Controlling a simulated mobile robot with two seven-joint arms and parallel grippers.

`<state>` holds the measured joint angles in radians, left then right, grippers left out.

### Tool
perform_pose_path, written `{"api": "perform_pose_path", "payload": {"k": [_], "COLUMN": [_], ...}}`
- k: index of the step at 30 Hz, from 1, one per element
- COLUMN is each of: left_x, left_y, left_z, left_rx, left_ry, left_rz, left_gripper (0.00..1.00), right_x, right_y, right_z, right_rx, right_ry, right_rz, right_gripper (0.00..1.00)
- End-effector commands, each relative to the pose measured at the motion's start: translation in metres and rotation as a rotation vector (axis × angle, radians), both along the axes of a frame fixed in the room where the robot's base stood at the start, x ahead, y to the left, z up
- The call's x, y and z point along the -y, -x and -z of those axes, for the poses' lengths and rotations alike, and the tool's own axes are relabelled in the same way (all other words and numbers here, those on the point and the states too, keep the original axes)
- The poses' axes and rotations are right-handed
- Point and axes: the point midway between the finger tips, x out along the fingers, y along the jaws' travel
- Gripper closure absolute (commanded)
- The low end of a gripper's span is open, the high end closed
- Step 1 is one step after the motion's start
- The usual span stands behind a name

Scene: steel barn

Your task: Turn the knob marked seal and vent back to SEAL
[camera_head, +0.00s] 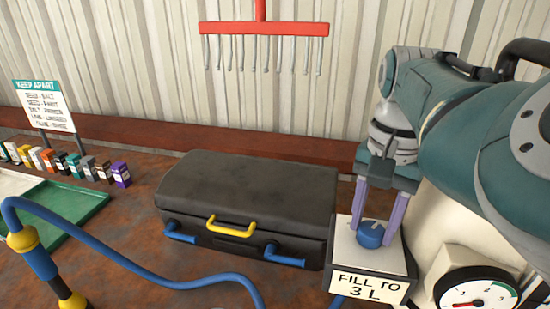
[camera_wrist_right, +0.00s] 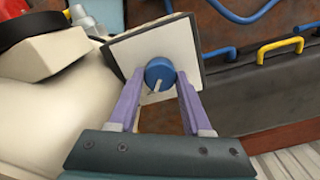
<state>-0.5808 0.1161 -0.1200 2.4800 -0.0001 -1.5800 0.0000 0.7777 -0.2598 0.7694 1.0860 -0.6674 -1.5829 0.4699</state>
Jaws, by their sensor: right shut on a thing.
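The blue knob (camera_head: 370,234) sits on the pale top plate of a small box (camera_head: 345,250), whose front label reads "FILL TO 3 L". My right gripper (camera_head: 376,228) comes down from above with its two purple fingers shut on the knob, one on each side. In the right wrist view the knob (camera_wrist_right: 158,72) sits between the fingertips (camera_wrist_right: 160,80), and its white pointer line points down the picture toward the gripper. I cannot make out any seal or vent marking on the plate. My left gripper is out of view.
A closed black case (camera_head: 250,190) with a yellow handle lies left of the box. A blue hose (camera_head: 130,265) crosses the bench in front. A dial gauge (camera_head: 475,292) is at lower right. A green tray (camera_head: 75,215), small boxes and a red rack (camera_head: 262,29) are farther off.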

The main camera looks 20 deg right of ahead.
Motion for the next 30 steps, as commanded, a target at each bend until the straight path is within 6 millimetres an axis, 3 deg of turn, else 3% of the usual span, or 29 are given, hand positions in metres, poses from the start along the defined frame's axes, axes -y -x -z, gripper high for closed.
{"api": "perform_pose_path", "payload": {"k": [14,30], "left_x": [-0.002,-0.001], "left_y": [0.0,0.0], "left_z": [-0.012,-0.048], "left_rx": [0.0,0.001], "left_ry": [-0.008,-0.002], "left_rz": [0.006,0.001], "left_gripper": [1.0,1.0], "right_x": [0.0,0.001], "right_y": [0.0,0.001], "right_z": [-0.003,-0.003], "right_rx": [-0.003,-0.005], "right_ry": [0.001,0.002], "right_rz": [-0.095,-0.566], "right_gripper": [1.0,1.0]}}
